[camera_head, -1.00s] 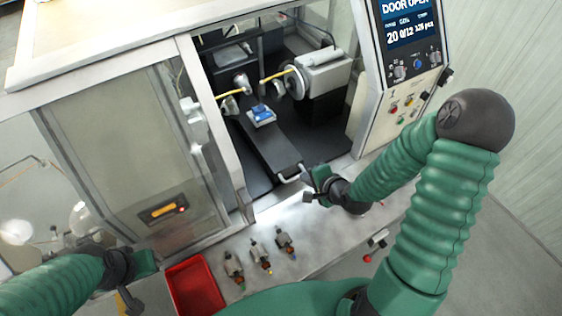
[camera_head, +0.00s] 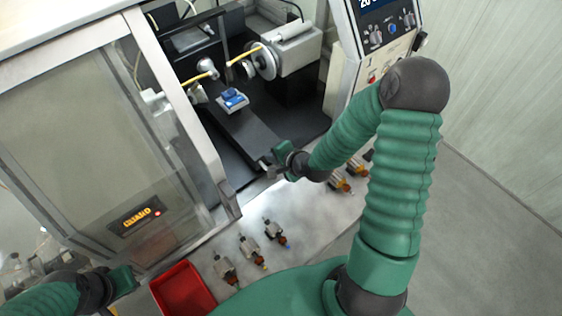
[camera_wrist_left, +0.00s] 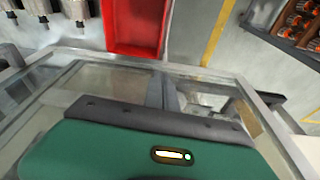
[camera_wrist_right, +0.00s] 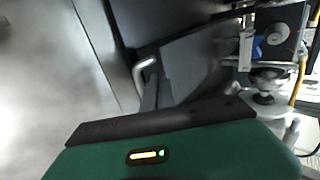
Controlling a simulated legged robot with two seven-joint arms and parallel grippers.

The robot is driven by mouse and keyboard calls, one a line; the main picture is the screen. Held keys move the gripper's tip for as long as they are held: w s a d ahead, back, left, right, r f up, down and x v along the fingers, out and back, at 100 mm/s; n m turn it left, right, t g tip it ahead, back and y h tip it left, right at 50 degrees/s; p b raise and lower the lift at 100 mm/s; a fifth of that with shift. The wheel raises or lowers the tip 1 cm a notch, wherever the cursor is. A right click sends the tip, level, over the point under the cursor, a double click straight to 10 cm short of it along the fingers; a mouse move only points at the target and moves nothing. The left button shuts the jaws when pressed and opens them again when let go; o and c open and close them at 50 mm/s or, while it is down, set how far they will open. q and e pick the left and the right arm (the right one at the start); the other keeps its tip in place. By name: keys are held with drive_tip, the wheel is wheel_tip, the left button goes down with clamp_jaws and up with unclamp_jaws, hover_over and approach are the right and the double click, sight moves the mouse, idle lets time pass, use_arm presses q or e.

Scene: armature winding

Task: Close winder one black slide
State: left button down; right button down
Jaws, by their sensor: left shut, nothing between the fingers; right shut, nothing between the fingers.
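The black slide (camera_head: 240,128) is a long dark plate inside the open winder. It runs from the winding spindles toward the front sill and carries a blue-and-white fixture (camera_head: 232,101). The slide (camera_wrist_right: 200,55) and its light metal handle (camera_wrist_right: 146,66) also show in the right wrist view. My right gripper (camera_head: 276,166) is shut and empty, right at the slide's front end by the handle. I cannot tell whether it touches. My left gripper (camera_head: 122,290) is shut and empty, low at the left near the red bin, away from the slide.
A glazed guard door (camera_head: 90,130) stands left of the opening. The control panel (camera_head: 385,35) stands at the right. Several small wound parts (camera_head: 250,250) lie on the metal ledge in front. A red bin (camera_head: 183,290) is at the lower left.

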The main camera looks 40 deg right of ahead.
sight(259, 150)
drive_tip(key=w, duration=0.4)
drive_tip(key=shift+a+f, duration=0.2)
drive_tip(key=shift+f, duration=0.1)
use_arm(q)
drive_tip(key=shift+s+a+r, duration=0.15)
drive_tip(key=shift+s+a, duration=0.05)
drive_tip(key=shift+s, duration=0.4)
use_arm(e)
drive_tip(key=shift+a+r, duration=0.1)
drive_tip(key=shift+r, duration=0.05)
use_arm(q)
drive_tip(key=shift+w+a, duration=0.1)
use_arm(e)
drive_tip(key=shift+w, duration=0.1)
drive_tip(key=shift+a, duration=0.1)
